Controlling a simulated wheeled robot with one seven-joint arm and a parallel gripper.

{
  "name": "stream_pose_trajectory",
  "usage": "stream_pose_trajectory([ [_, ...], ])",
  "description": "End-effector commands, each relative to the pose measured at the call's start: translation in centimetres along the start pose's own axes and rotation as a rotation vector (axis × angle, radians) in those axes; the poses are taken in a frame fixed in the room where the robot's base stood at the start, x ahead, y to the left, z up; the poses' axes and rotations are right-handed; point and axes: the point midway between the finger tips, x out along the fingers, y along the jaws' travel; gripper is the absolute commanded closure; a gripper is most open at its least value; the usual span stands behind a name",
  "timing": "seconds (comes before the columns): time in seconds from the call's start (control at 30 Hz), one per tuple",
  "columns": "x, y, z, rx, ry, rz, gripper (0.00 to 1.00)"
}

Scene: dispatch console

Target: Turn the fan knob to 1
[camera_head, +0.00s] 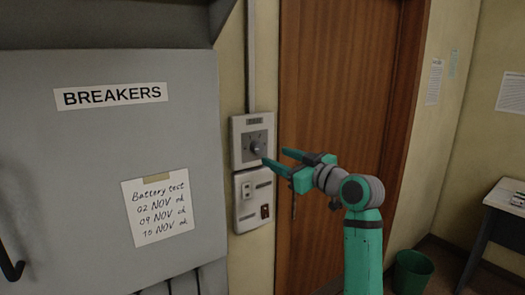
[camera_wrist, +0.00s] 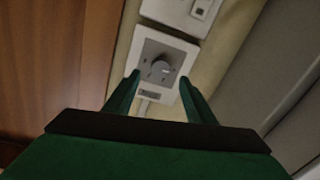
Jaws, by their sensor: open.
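The fan knob (camera_head: 257,149) is a round grey dial on a grey panel in a pale wall plate (camera_head: 238,126), left of the wooden door. In the wrist view the knob (camera_wrist: 159,69) shows between the fingers, on its plate upside down. The dial numbers are too small to read and I cannot tell the knob's setting. My gripper (camera_head: 272,157) is open and empty, its green fingers pointing left at the knob. In the wrist view the gripper (camera_wrist: 159,82) has one finger on each side of the knob; I see no contact.
A lower plate (camera_head: 254,198) with a switch and small fittings sits just under the fan plate. A grey breaker cabinet (camera_head: 100,130) stands to the left. The wooden door (camera_head: 335,80) is behind my arm. A green bin (camera_head: 412,272) and a desk (camera_head: 497,215) stand at right.

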Motion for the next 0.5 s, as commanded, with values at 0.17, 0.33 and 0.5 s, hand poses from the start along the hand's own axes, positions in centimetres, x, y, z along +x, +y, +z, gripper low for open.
stream_pose_trajectory([
  [0.17,3.4,-0.1,-0.1,0.000,0.000,-0.002,0.50],
  [0.33,6.1,-0.2,0.0,0.000,-0.001,-0.003,0.50],
  [0.5,7.6,-0.2,0.0,0.000,0.001,-0.003,0.50],
])
